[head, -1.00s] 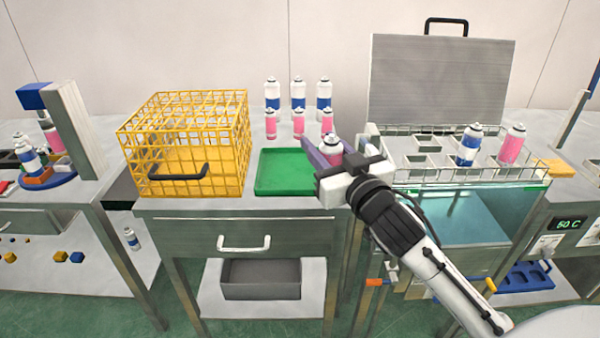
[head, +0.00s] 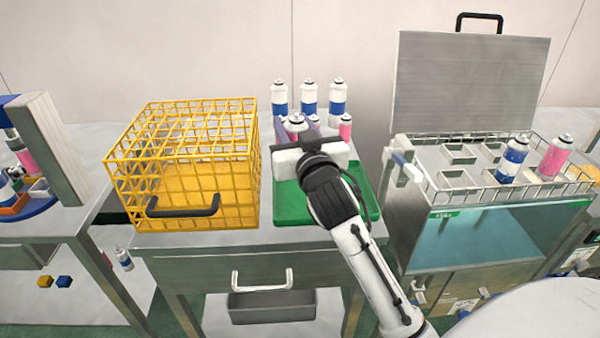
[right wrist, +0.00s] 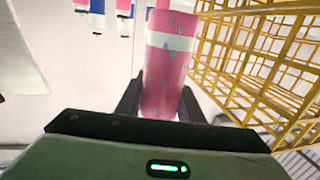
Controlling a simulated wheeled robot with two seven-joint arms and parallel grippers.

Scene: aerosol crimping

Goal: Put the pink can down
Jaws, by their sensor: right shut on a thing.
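My right gripper (head: 304,130) is shut on a pink can (head: 296,123), whose white top shows between the purple-grey fingers in the head view. In the right wrist view, this pink can (right wrist: 168,75) has a white band and blue-grey drops on its side. The head view shows the can near the far edge of the green tray (head: 285,207); whether its base touches anything is hidden. Another pink can (head: 345,127) stands just right of the gripper, and more pink behind it is mostly covered. My left gripper is not in view.
A yellow wire basket (head: 185,150) stands left of the tray. Several blue-and-white cans (head: 309,100) stand in a row behind the gripper. At right, an open-lidded bath holds a wire rack (head: 455,180) with a blue can (head: 512,160) and a pink can (head: 556,157).

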